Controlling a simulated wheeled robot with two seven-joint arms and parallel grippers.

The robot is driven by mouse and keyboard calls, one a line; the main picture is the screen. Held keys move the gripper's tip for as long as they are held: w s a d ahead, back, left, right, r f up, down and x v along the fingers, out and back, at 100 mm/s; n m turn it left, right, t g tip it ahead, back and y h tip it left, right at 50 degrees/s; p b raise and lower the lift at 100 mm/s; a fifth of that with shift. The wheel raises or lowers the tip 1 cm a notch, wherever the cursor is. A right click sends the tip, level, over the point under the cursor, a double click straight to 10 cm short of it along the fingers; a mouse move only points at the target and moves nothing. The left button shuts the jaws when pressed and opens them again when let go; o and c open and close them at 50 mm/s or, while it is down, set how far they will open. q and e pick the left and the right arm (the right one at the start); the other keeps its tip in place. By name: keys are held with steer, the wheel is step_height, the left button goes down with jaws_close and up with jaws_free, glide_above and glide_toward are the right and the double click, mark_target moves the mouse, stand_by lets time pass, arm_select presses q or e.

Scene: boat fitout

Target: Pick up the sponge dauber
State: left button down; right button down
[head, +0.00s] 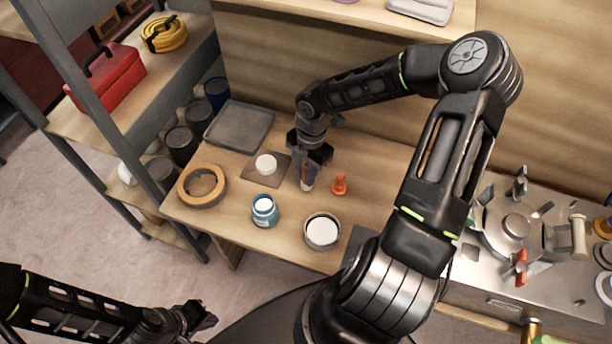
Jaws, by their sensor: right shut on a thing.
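My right gripper (311,165) reaches down over the wooden bench and is shut on a slim upright purple thing with a pale lower end, which looks like the sponge dauber (307,184). The fingers and wrist hide its upper part. I cannot tell whether its lower end touches the bench top. My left gripper (207,319) is low in front of the bench, away from everything on it; its jaws are too dark to read.
A small orange thing (340,184) stands just right of the dauber. A white round thing on a brown square (282,174), a blue jar (264,211), an open tin (322,232), a tan ring (202,185) and a grey tray (240,126) are nearby. A metal unit (480,255) stands right.

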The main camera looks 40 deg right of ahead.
step_height(320, 180, up, 8)
steer(key=shift+r, duration=0.45)
arm_select(q)
steer(key=shift+r, duration=0.1)
